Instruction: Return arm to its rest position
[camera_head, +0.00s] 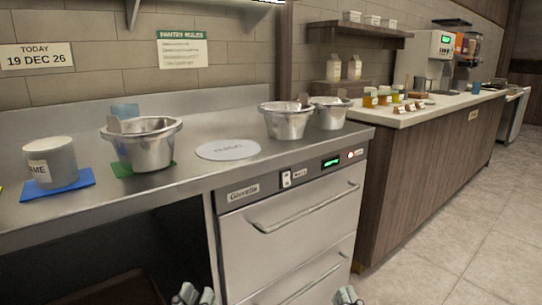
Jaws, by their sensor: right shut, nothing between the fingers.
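My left gripper (194,294) shows at the bottom edge of the head view, in front of the counter and below its top. Only its tips are in the picture, and I cannot tell whether it is open or shut. My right gripper (347,295) is at the bottom edge further right, in front of the steel drawer unit (290,225). It is shut and empty. Both grippers are apart from the things on the counter. The rest of both arms is out of the picture.
The steel counter (225,178) holds a metal pot (145,150) on a green mat, two more pots (286,124) (330,115), a round grey disc (228,150) and a white container (50,160) on a blue mat. Open floor (450,230) lies at the right.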

